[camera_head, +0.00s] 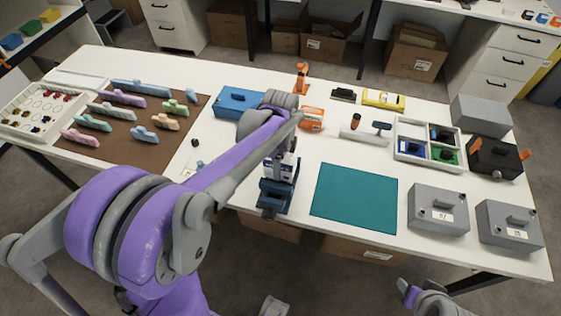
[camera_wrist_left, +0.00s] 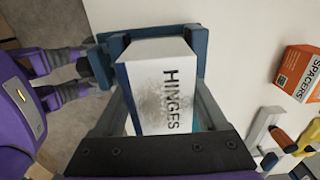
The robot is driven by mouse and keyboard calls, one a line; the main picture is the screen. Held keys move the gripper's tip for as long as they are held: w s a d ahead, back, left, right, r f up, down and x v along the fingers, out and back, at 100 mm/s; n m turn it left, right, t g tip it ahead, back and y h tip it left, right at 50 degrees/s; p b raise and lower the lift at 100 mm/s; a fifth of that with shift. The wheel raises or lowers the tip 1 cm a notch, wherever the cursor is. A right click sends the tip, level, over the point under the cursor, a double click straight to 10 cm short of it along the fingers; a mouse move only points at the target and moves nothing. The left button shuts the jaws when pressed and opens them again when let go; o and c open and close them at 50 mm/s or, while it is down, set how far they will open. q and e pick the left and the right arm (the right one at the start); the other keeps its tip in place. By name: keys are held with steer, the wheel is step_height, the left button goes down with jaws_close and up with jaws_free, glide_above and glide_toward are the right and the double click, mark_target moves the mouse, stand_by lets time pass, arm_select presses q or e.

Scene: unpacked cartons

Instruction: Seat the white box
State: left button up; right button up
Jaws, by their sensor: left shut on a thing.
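The white box (camera_wrist_left: 165,88), printed "HINGES" and with a blue side, sits between the fingers of my left gripper (camera_wrist_left: 160,100) in the left wrist view. The gripper is shut on it. In the head view the box (camera_head: 281,166) is largely covered by my left arm. A dark blue holder (camera_head: 274,196) stands right below it at the table's front. In the wrist view blue parts of the holder (camera_wrist_left: 118,45) show around the box's far end. I cannot tell whether the box rests on the holder's base. Only part of my right arm shows, at bottom right.
A teal mat (camera_head: 354,198) lies bare to the right of the holder. Grey boxes (camera_head: 438,209) stand beyond it. An orange "SPACERS" box (camera_head: 312,119) and a blue box (camera_head: 238,102) are behind. A brown mat (camera_head: 85,142) with colored pieces lies left.

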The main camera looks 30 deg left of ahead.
arm_select(q)
steer(key=shift+f, duration=0.3)
steer(key=o, duration=1.4)
step_height(320, 180, up, 11)
steer(key=shift+p, duration=0.3)
